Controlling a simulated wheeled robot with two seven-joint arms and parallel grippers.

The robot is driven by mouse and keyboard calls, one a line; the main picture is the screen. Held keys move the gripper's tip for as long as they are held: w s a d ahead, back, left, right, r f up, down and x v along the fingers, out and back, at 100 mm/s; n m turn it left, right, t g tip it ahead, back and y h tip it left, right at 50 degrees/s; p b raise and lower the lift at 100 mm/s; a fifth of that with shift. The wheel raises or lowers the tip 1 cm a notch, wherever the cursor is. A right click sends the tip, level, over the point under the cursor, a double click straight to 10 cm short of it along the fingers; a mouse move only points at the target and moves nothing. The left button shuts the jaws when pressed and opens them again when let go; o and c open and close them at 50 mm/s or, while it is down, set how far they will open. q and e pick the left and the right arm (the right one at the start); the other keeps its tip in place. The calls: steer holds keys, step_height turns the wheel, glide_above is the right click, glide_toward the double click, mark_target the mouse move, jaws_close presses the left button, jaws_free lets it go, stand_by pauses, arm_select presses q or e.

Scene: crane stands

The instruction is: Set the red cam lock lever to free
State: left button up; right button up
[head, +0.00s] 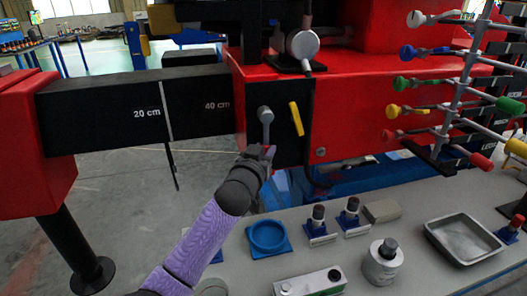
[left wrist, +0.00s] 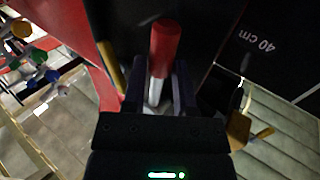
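The cam lock lever has a grey round hub and grey arm (head: 266,117) on a black panel of the red crane housing in the head view. The arm hangs down toward my left gripper (head: 264,152), which covers most of its lower end. In the left wrist view the lever's red grip (left wrist: 165,42) and pale shaft lie between the two dark fingers of my left gripper (left wrist: 160,82). The fingers are apart, one on each side, with a gap visible beside the shaft. Contact with the lever is unclear. My right gripper is not in view.
A yellow bar (head: 296,118) sits on the panel right of the lever. The black boom (head: 130,110) with cm marks extends left. Right stands a rack (head: 460,90) with coloured knobs. Below, a grey table (head: 340,258) carries a blue ring holder (head: 268,250), a tray (head: 432,233) and small parts.

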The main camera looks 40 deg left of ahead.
arm_select(q)
jaws_close()
stand_by(0.8)
